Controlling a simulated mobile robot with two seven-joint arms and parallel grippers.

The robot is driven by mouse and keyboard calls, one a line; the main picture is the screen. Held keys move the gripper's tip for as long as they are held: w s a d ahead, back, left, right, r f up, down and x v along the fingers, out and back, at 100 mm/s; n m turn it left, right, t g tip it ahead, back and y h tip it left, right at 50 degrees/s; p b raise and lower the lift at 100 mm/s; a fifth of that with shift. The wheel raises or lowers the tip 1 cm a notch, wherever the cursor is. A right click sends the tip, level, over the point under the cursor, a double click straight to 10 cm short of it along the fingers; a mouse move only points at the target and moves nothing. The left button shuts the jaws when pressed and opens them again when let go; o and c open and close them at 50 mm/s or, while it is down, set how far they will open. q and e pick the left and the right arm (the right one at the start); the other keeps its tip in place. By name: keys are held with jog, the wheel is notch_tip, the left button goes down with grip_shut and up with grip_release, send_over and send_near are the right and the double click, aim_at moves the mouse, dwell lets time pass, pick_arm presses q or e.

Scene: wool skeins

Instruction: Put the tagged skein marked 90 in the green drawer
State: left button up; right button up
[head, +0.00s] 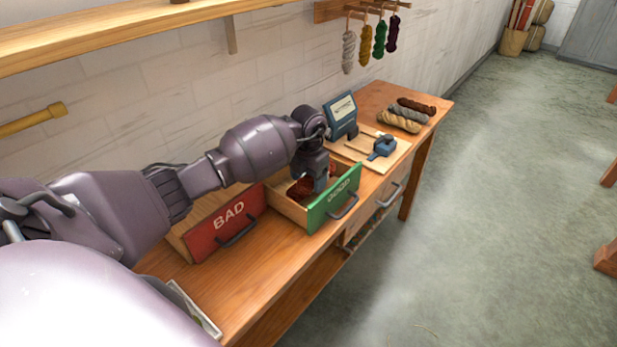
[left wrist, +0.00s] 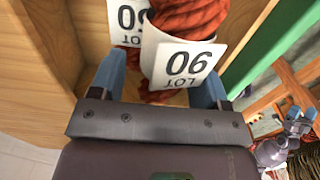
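In the left wrist view the red skein (left wrist: 190,14) has a white tag (left wrist: 186,62) that reads upside down as LOT 90. A second white tag (left wrist: 126,22) beside it is partly cut off, and its number is unclear. My left gripper (head: 318,182) is down in the drawer. Its blue fingers (left wrist: 160,82) are wide apart on either side of the tag, apart from the skein. My right gripper (left wrist: 300,114) shows small in the left wrist view, its fingertips apart.
The red BAD drawer (head: 228,222) stands open to the left of the green one. More skeins (head: 364,45) hang on the wall.

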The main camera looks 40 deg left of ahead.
pick_arm(q)
jog(key=shift+o, duration=0.5)
pick_arm(e)
jog(key=shift+w+r, duration=0.15)
jog(key=shift+w, duration=0.05)
pick_arm(q)
jog(key=shift+r, duration=0.1)
notch_tip(320, 180, up, 6)
jog(key=shift+f, duration=0.1)
notch_tip(320, 180, up, 5)
jog(key=shift+r+p, duration=0.15)
jog(key=shift+p, duration=0.2)
jog(key=shift+r, duration=0.55)
pick_arm(e)
jog(key=shift+r, duration=0.4)
